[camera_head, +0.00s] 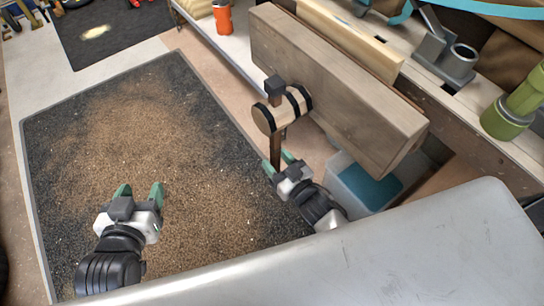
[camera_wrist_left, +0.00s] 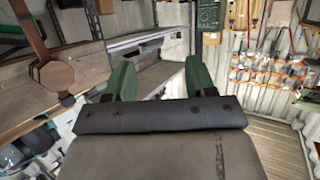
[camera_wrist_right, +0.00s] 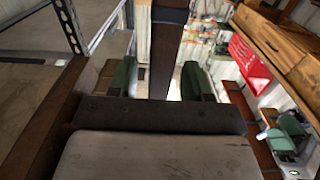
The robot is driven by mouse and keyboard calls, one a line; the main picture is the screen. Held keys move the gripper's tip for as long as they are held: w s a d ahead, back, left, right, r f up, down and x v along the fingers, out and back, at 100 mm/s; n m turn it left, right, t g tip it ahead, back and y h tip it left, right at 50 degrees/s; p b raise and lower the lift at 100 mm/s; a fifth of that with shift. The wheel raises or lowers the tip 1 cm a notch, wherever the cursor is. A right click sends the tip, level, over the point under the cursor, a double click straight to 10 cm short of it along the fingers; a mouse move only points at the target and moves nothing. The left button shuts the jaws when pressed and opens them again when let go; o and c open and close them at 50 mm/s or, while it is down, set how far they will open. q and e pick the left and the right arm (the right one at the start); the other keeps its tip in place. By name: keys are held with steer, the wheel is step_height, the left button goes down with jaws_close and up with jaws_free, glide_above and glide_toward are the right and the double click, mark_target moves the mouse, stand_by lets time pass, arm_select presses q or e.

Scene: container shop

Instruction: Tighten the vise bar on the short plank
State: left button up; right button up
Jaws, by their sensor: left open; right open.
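The vise has a thick wooden front jaw (camera_head: 325,88) at the side of the workbench. Its round wooden hub (camera_head: 265,118) has black bands, and the brown vise bar (camera_head: 276,148) hangs down from it. A short pale plank (camera_head: 350,40) stands behind the jaw. My right gripper (camera_head: 278,162) is open at the bar's lower end. In the right wrist view the bar (camera_wrist_right: 168,50) stands upright between the green fingers, with no clear grip on it. My left gripper (camera_head: 139,191) is open and empty above the floor mat. The left wrist view shows the bar (camera_wrist_left: 30,30) and hub (camera_wrist_left: 55,78) at upper left.
A dark mat (camera_head: 50,140) strewn with sawdust covers the floor at left. A bin with blue contents (camera_head: 370,185) is under the vise jaw. A green cylindrical object (camera_head: 510,112), a grey holder (camera_head: 445,58) and an orange can (camera_head: 222,18) are on the bench.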

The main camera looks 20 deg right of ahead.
arm_select(q)
steer(key=shift+w+d+r+t, duration=0.15)
steer(key=shift+w+r+t, duration=0.05)
steer(key=shift+r+t, duration=0.2)
steer(key=shift+w+d+r+t, duration=0.1)
steer(key=shift+w+r+t, duration=0.1)
steer(key=shift+r+t, duration=0.15)
arm_select(e)
steer(key=shift+x, duration=1.1)
jaws_close()
